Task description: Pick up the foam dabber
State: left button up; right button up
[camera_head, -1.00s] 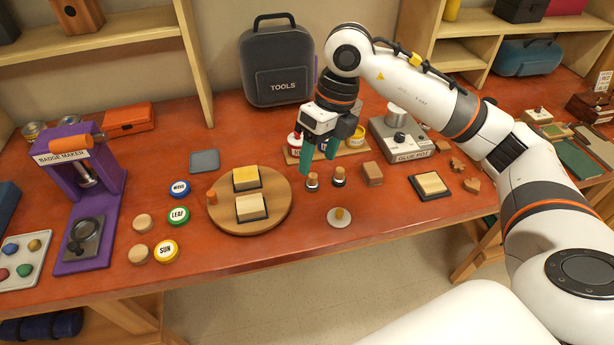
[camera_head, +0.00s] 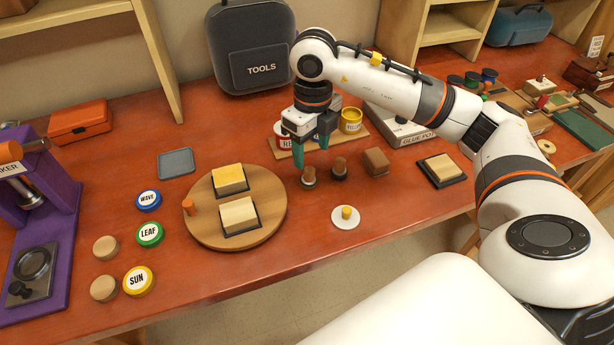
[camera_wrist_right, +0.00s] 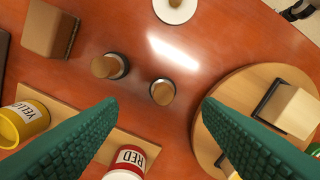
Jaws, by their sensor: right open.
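Two small dabber-like pieces with brown wooden handles stand upright on the red-brown table, the left one (camera_head: 308,177) and the right one (camera_head: 339,168). I cannot tell for sure that either is the foam dabber. My right gripper (camera_head: 311,158) is open and empty, pointing down just above and behind the left piece. In the right wrist view, the left piece (camera_wrist_right: 162,91) shows between the green fingertips (camera_wrist_right: 160,102), with no visible contact. The other piece (camera_wrist_right: 109,67) lies outside the fingers. My left gripper is not in view.
A round wooden board (camera_head: 270,222) with two pads is left of the pieces. A brown block (camera_head: 376,162) is to their right, and a white disc with a yellow knob (camera_head: 346,214) in front. Paint jars, including a yellow one (camera_head: 351,120), stand close behind.

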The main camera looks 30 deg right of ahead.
aim_at(309, 169)
jog(key=shift+s+f, duration=0.2)
jog(key=shift+f, duration=0.85)
jog(key=shift+w+a+f+p, duration=0.15)
jog(key=shift+f+p, duration=0.25)
jog(key=shift+f, duration=0.25)
notch_tip(309, 169, down, 4)
jog(key=shift+a+r+p, duration=0.1)
jog(key=shift+r+p, duration=0.1)
jog(key=shift+p, duration=0.4)
jog(key=shift+w+f, duration=0.1)
jog(key=shift+f, duration=0.35)
jog(key=c, duration=1.2)
jog(key=shift+o, duration=0.2)
notch_tip(309, 169, up, 10)
jog(key=shift+r+b, duration=0.1)
jog(key=shift+b, duration=0.8)
jog(key=o, duration=0.5)
jog(key=c, duration=0.3)
